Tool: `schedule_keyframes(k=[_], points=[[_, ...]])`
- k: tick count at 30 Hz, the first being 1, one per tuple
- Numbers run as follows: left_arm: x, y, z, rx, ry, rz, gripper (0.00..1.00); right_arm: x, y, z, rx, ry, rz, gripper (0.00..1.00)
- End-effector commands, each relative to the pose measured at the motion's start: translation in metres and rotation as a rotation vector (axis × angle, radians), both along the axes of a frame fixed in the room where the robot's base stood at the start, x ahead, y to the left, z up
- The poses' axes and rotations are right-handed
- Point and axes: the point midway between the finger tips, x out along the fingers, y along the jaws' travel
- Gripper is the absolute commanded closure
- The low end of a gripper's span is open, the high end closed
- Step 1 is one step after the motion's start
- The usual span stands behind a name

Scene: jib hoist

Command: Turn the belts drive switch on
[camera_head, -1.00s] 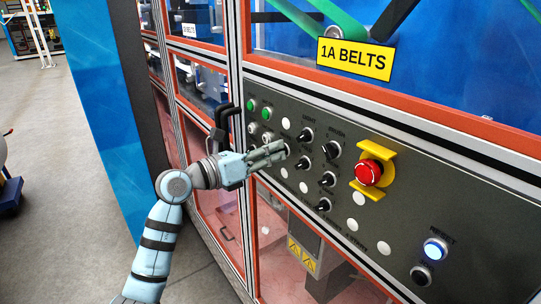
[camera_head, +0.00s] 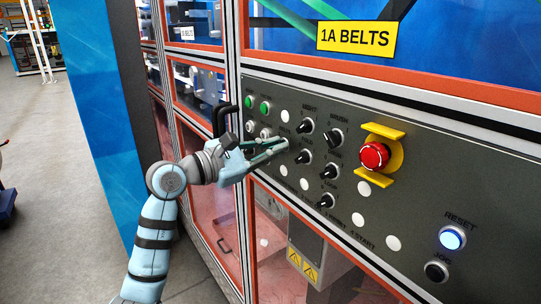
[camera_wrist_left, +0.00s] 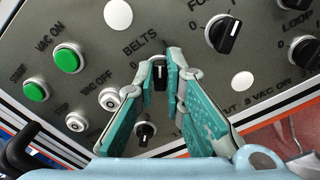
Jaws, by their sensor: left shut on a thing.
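The belts drive switch (camera_wrist_left: 159,76) is a small black rotary knob under the BELTS label in the left wrist view. My left gripper (camera_wrist_left: 160,66) has its two teal fingers closed in on both sides of the knob. In the head view the left gripper (camera_head: 285,143) reaches the control panel (camera_head: 400,216) from the left, and its fingertips hide most of the switch. The knob's exact angle is hard to read between the fingers. My right gripper is not in view.
Other black knobs (camera_head: 304,126) sit close by on the panel. A red emergency stop (camera_head: 374,156) in a yellow guard (camera_head: 394,149) is to the right, with a lit RESET button (camera_head: 452,237) below. Green buttons (camera_wrist_left: 68,60) are left. A black handle (camera_head: 221,120) stands beside my wrist.

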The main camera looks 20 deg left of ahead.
Motion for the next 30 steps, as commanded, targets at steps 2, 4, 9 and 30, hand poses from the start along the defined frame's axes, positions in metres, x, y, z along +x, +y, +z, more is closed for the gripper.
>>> schedule_keyframes(k=[2,4,9,30], points=[[0.0,0.0,-0.002,0.038,-0.031,0.0,1.0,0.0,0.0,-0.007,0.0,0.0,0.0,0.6],[0.0,0.0,-0.002,0.069,-0.057,0.0,1.0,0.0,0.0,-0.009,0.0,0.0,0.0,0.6],[0.0,-0.001,-0.002,0.124,-0.101,0.0,1.0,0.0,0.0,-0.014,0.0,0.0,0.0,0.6],[-0.001,-0.001,-0.001,0.159,-0.132,0.0,0.77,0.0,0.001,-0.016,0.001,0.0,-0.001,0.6]])
